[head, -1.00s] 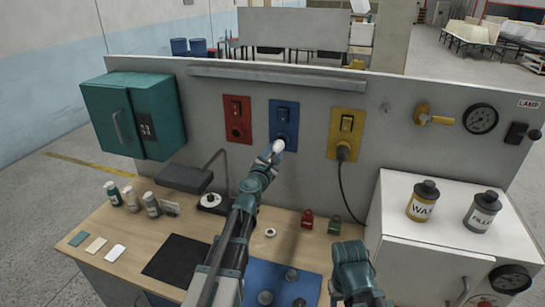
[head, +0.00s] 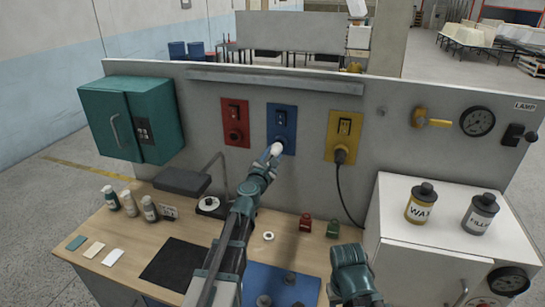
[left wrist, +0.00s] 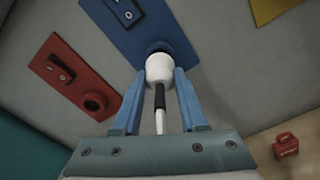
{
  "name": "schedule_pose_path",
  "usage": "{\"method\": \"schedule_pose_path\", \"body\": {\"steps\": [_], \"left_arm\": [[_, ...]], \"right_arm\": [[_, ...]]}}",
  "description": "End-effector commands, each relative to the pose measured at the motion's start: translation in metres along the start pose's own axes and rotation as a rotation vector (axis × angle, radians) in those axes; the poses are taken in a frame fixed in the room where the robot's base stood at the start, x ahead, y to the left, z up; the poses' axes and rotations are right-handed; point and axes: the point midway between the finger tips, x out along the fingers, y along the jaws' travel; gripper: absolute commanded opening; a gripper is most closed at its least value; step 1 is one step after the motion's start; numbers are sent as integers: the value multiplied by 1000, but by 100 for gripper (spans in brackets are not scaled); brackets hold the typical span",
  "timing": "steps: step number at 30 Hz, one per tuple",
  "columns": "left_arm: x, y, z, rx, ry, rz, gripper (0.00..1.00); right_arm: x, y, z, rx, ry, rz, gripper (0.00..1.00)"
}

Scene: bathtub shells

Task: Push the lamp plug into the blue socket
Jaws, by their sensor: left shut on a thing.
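The lamp plug (head: 277,149) is white, with a dark sleeve and pale cord behind it in the left wrist view (left wrist: 164,70). My left gripper (head: 271,154) is shut on it, its blue fingers (left wrist: 160,84) on either side. The blue socket (head: 282,129) is a blue wall plate with a switch above a dark round outlet. The plug's front is right at this outlet (left wrist: 158,46) and covers much of it. I cannot tell how deep it sits. My right gripper (head: 350,270) is low at the front, away from the wall; its jaws cannot be made out.
A red socket (head: 235,122) is left of the blue one. A yellow socket (head: 344,136) on the right holds a black plug with a hanging cable. A desk lamp (head: 183,182) stands on the wooden bench at left. A white cabinet (head: 400,235) with two cans stands at right.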

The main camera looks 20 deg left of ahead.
Motion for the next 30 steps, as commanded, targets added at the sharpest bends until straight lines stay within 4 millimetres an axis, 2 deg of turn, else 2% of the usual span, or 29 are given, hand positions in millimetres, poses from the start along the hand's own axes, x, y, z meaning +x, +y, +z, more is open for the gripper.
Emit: {"method": "schedule_pose_path", "body": {"steps": [17,30], "left_arm": [[1,0,0,0,0,0,0],[10,0,0,0,0,0,0]], "right_arm": [[0,0,0,0,0,0,50],[0,0,0,0,0,0,50]]}}
